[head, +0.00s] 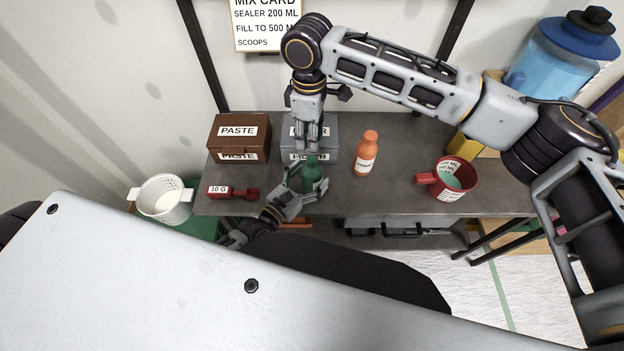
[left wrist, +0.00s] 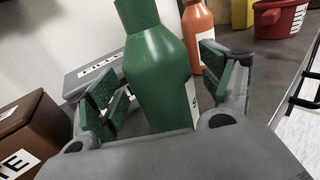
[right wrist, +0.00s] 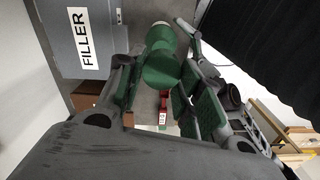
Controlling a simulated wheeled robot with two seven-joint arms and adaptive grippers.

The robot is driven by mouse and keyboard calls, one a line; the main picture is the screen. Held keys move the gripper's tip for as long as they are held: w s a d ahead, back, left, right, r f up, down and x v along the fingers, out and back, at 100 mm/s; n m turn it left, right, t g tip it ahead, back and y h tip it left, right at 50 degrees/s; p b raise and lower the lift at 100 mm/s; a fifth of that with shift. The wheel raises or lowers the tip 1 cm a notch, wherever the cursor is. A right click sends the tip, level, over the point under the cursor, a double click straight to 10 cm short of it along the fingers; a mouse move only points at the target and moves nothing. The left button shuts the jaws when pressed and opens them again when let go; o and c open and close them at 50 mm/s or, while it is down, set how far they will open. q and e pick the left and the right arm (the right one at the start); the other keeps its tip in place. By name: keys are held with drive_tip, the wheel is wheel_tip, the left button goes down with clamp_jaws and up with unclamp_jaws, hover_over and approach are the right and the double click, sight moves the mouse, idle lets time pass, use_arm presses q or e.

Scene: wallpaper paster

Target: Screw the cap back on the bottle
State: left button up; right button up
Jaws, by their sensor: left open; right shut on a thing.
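The green bottle (head: 315,179) stands upright near the table's front edge, left of the middle. My left gripper (head: 307,183) is open around its body. In the left wrist view the bottle (left wrist: 160,75) stands between the two green pads, with a gap on each side; its top is cut off. My right gripper (head: 309,149) points down from above, shut on the green cap (head: 311,158) at the bottle's top. In the right wrist view a round green top (right wrist: 160,70) shows between the fingers. Whether the cap is seated on the neck I cannot tell.
Behind the bottle stands a grey filler box (head: 330,130), with a brown paste box (head: 227,150) to its left. A red scoop (head: 232,192) lies left. An orange bottle (head: 366,152) and red measuring cup (head: 455,180) stand right. A white bucket (head: 164,203) is beyond the left end.

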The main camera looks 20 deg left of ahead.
sight(310, 158)
use_arm(q)
drive_tip(key=shift+w+d, duration=0.15)
drive_tip(key=shift+w, duration=0.25)
drive_tip(key=c, duration=1.6)
drive_tip(key=shift+o, duration=0.2)
use_arm(e)
drive_tip(key=shift+f, duration=2.5)
drive_tip(key=shift+f, duration=0.1)
drive_tip(key=shift+f, duration=0.8)
drive_tip(key=shift+f, duration=0.55)
